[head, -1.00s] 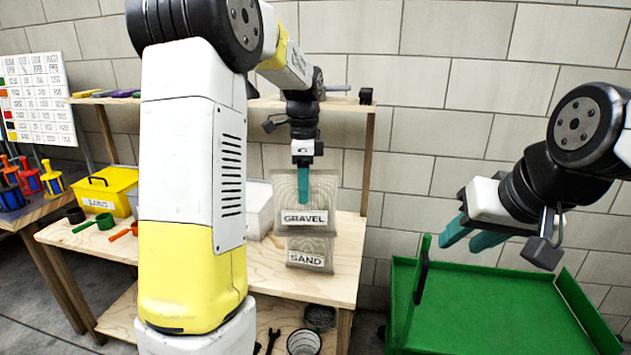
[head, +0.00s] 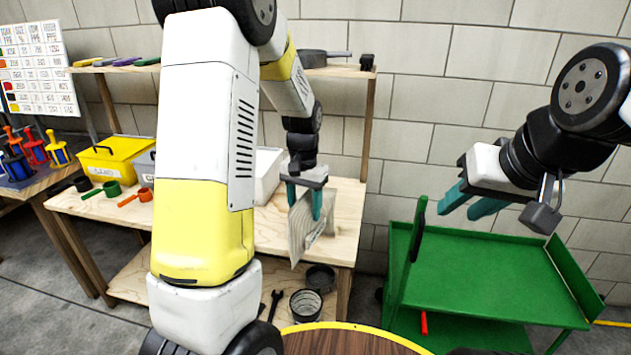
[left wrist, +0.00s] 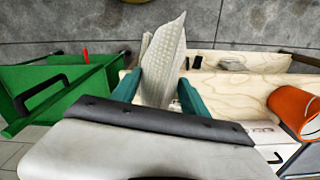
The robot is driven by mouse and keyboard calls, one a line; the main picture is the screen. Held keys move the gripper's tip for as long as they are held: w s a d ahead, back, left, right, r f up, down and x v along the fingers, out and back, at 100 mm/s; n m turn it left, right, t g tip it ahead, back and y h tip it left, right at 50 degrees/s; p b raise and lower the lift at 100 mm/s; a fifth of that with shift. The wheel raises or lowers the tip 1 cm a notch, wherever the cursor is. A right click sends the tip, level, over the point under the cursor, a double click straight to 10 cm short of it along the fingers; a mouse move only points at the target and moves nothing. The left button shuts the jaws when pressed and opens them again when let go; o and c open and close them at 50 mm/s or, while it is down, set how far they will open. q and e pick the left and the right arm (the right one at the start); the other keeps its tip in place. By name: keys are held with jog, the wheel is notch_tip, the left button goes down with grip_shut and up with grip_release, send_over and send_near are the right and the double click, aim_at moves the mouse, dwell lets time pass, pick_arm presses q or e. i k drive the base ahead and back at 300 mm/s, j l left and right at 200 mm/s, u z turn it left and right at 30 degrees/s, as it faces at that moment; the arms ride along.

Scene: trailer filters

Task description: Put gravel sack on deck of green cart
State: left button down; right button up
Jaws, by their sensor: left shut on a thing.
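The gravel sack (head: 300,232), a flat beige woven bag, hangs tilted in my left gripper (head: 304,200), which is shut on it. It stands up between the teal fingers in the left wrist view (left wrist: 163,65). Its label is turned out of sight. Behind it over the wooden bench is another pale sack, the sand sack (head: 345,205), mostly hidden. The green cart (head: 480,275) stands right of the bench with a bare deck; it also shows at the left of the left wrist view (left wrist: 55,95). My right gripper (head: 472,203) is open and empty above the cart's left part.
The wooden bench (head: 270,240) has a shelf above and holds a yellow bin (head: 108,160), a white bin and scoops. A black cart handle (head: 418,235) rises at the deck's left side. A round yellow-rimmed brown top (head: 350,340) is at the bottom front.

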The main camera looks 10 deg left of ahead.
aim_at(514, 271)
jog(key=k, duration=0.5)
jog(key=k+z, duration=0.15)
jog(key=z, duration=2.2)
jog(key=i+j+z, duration=0.25)
jog(key=i, duration=0.15)
jog(key=i+j+z, duration=0.25)
jog(key=i, duration=0.15)
jog(key=i+j+u, duration=0.3)
jog(key=i, duration=0.25)
jog(key=i+u, duration=0.25)
jog(key=i, duration=0.25)
jog(key=i+u, duration=0.1)
jog(key=u, duration=0.35)
jog(key=i+u, duration=0.15)
jog(key=u, duration=0.3)
jog(key=i+u, duration=0.1)
jog(key=u, duration=0.35)
jog(key=i+u, duration=0.35)
jog(key=i+j, duration=0.05)
